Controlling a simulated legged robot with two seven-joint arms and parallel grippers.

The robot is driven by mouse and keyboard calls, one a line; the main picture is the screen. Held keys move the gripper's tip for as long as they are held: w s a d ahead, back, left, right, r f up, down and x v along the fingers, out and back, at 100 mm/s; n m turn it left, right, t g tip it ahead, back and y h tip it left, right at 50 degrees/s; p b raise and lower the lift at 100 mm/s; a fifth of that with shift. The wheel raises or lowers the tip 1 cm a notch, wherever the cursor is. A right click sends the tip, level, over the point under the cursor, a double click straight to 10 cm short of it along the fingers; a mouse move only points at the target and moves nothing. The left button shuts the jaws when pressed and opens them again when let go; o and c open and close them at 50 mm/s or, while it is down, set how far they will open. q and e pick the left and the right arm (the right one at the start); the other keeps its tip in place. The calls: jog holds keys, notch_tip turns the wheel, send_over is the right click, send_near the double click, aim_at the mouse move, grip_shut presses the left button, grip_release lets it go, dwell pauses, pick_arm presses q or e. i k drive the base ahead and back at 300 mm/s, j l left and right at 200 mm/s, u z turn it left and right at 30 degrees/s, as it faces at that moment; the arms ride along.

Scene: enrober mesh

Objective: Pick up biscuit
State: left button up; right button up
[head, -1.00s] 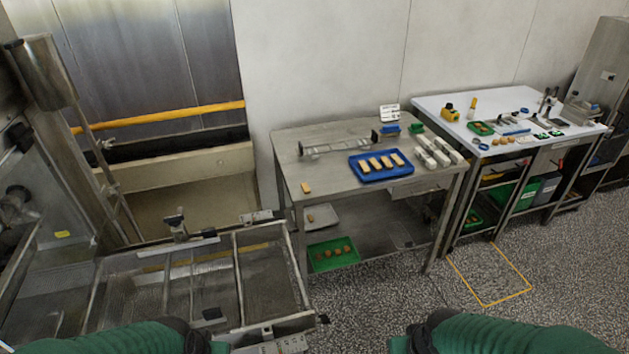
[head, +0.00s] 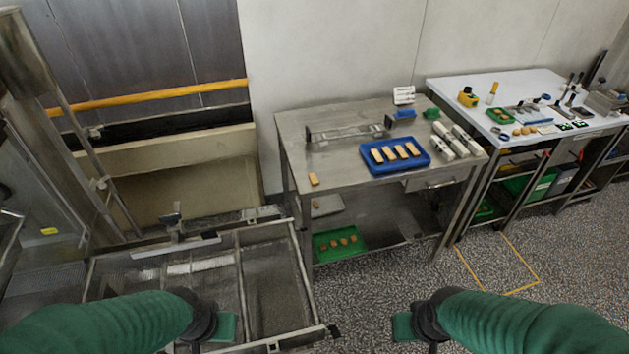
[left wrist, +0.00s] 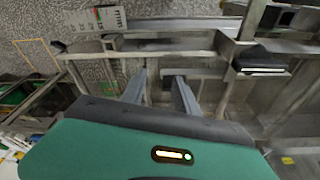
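Several tan biscuits (head: 396,151) lie in a row in a blue tray (head: 421,166) on the steel table. One more biscuit (head: 314,179) lies alone near that table's front left corner. In the head view my left arm comes in low at the left, above the mesh frame. Its fingers are hidden there. In the left wrist view the two grey fingers of my left gripper (left wrist: 160,88) stand apart with nothing between them. My right arm comes in at the bottom right, above the floor. The fingers of my right gripper cannot be made out. Both arms are well short of the biscuits.
The steel mesh frame (head: 288,235) stands in front at the left. A green tray (head: 323,257) with several small brown pieces sits on the steel table's lower shelf. White blocks (head: 449,139) stand right of the blue tray. A white-topped table (head: 451,87) is farther right.

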aim_at(313, 179)
jog(key=k+u, duration=0.25)
jog(key=u, duration=0.15)
jog(key=k+j+u, duration=0.1)
jog(key=u, duration=0.35)
jog(key=i+l+u, duration=0.15)
jog(key=l+u, duration=1.2)
jog(key=l, duration=0.2)
jog(key=k+l+u, duration=0.15)
jog(key=l+u, duration=0.3)
jog(key=k+l, duration=0.1)
jog(key=l, duration=0.35)
jog(key=k+l, duration=0.1)
jog(key=l, duration=0.3)
jog(key=k+l, duration=0.1)
jog(key=l, duration=0.35)
jog(key=k+l+u, duration=0.1)
jog(key=l, duration=0.3)
jog(key=k+l, duration=0.15)
jog(key=l, duration=0.3)
